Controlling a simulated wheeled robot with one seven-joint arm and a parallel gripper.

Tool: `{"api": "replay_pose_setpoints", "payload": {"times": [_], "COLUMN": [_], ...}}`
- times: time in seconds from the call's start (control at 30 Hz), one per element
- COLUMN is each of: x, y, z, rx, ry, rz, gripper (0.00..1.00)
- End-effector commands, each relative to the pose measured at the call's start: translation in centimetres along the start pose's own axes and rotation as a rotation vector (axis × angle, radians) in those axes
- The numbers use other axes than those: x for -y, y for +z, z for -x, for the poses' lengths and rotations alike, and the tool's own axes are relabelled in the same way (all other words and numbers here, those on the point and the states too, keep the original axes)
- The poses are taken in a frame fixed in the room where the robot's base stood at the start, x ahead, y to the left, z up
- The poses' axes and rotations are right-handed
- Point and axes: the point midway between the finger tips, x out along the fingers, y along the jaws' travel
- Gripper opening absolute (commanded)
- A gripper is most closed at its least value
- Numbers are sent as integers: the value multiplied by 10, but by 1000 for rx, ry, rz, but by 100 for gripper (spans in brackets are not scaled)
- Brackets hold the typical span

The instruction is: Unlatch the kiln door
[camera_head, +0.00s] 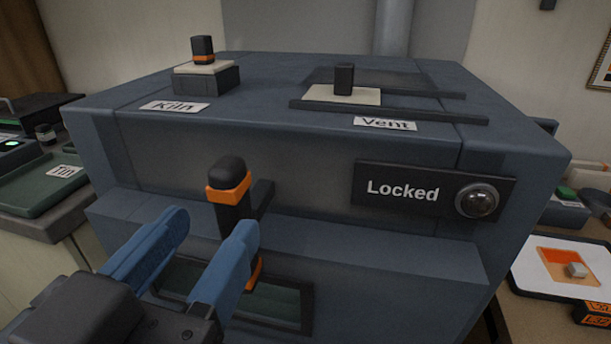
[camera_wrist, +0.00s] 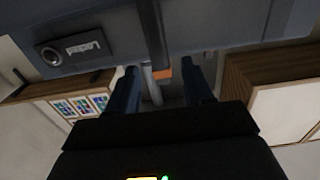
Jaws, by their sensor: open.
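The kiln (camera_head: 330,225) is a large blue-grey box filling the middle of the head view. Its door latch handle (camera_head: 230,190), black with an orange band, stands upright on the front face. A sign on the front reads "Locked" (camera_head: 403,190), beside a dark round lamp. My gripper (camera_head: 212,232) is open, with blue fingers in front of the kiln just below and around the handle's line of sight. In the wrist view the handle (camera_wrist: 152,35) shows between and beyond the two fingers (camera_wrist: 160,82). I cannot tell whether either finger touches it.
On the kiln top are a black and orange switch (camera_head: 203,52) labelled "Kiln" and a black slider knob (camera_head: 344,78) labelled "Vent". A green tray (camera_head: 40,190) stands at left. A white tray (camera_head: 565,268) with an orange patch lies at right.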

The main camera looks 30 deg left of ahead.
Motion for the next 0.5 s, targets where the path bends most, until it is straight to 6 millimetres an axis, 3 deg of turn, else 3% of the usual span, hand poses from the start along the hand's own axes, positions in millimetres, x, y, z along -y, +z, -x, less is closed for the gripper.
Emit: {"api": "replay_pose_setpoints", "payload": {"times": [0.3, 0.5], "x": [-1, -1], "y": [-1, -1], "z": [-49, -67], "rx": [1, 0], "ry": [2, 0], "rz": [1, 1], "gripper": [51, 51]}}
